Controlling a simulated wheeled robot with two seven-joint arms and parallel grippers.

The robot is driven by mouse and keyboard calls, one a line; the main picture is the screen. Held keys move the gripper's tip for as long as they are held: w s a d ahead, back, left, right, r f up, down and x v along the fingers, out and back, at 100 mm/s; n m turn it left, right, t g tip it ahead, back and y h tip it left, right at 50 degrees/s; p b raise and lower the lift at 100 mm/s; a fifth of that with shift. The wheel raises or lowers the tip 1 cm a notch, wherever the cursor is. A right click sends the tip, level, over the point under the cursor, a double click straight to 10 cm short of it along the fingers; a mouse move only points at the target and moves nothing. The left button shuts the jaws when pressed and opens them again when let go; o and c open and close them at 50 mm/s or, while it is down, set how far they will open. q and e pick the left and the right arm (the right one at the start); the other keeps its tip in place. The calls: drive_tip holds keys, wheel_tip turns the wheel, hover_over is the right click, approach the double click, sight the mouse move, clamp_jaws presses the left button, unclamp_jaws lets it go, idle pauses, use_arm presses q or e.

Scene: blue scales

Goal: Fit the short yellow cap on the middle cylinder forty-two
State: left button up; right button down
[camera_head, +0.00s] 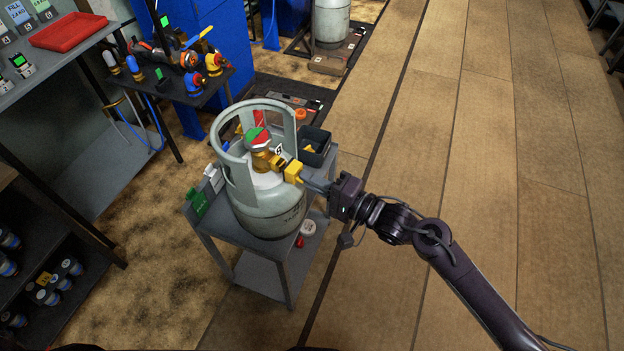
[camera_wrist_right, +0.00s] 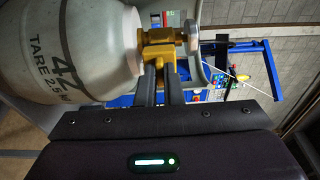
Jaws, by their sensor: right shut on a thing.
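The grey cylinder (camera_head: 268,212) stands upright on a small metal cart and has a round guard around its brass valve (camera_head: 263,160). In the right wrist view the cylinder (camera_wrist_right: 100,35) shows the digits 42. My right gripper (camera_head: 299,176) is shut on the yellow cap (camera_head: 292,171), at the right side of the valve. The cap (camera_wrist_right: 158,52) lies between the fingertips in the wrist view. It appears against the valve outlet, but I cannot tell how far it is seated. My left gripper is out of view.
A dark bin (camera_head: 316,146) sits on the cart behind the cylinder. A green clip-like item (camera_head: 197,202) is at the cart's left edge. A side table with coloured valve parts (camera_head: 190,82) stands at the back left. The floor to the right is clear.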

drive_tip(key=shift+x, duration=1.8)
drive_tip(key=c, duration=1.5)
unclamp_jaws()
drive_tip(key=shift+d, duration=0.15)
